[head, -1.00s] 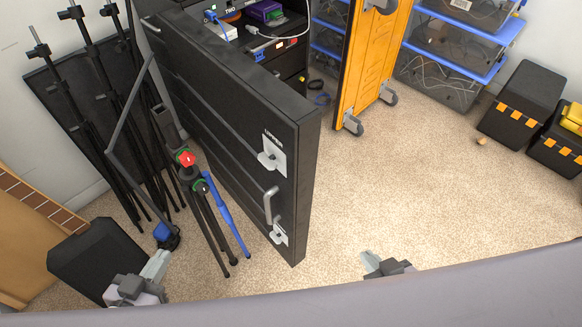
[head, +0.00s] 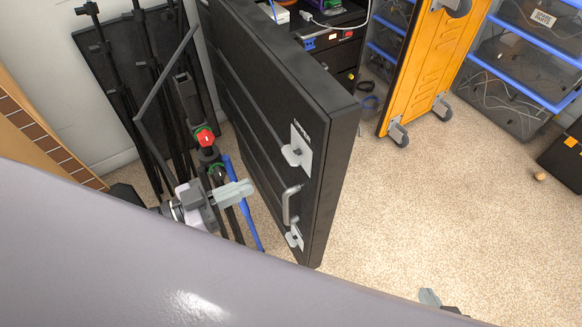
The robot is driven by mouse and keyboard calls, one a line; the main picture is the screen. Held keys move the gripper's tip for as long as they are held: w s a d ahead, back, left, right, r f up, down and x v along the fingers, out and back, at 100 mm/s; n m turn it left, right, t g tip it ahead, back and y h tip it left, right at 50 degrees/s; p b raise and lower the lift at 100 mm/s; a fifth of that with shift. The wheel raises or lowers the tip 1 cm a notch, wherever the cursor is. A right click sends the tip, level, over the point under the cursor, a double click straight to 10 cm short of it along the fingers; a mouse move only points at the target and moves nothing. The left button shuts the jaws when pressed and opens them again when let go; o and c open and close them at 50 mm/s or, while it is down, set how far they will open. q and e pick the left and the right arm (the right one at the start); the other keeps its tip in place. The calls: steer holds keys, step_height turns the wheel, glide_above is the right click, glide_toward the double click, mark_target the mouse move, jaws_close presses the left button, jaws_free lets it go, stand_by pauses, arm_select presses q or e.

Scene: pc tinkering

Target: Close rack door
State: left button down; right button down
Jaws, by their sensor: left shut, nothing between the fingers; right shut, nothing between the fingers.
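The black rack door (head: 265,85) stands wide open in the middle of the head view, its free edge toward me. Its outer face carries a metal handle (head: 290,205) and two metal latches, the upper latch (head: 298,152) and the lower latch (head: 294,237). The rack (head: 335,35) is behind the door at the top, with equipment inside. My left gripper (head: 246,190) is shut and empty, left of the handle and apart from it in the picture. My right gripper (head: 428,296) is shut and empty near the bottom edge, right of the door, partly cut off.
Tripods and stands, one with a red knob (head: 204,137), crowd the left side beside my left gripper. An orange wheeled cart (head: 430,60) and blue-lidded bins (head: 515,70) stand at the back right. The carpet (head: 440,190) right of the door is open.

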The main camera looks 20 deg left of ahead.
mark_target(303, 164)
arm_select(q)
steer(key=x, duration=1)
steer(key=shift+w+d, duration=0.3)
steer(key=shift+d, duration=0.1)
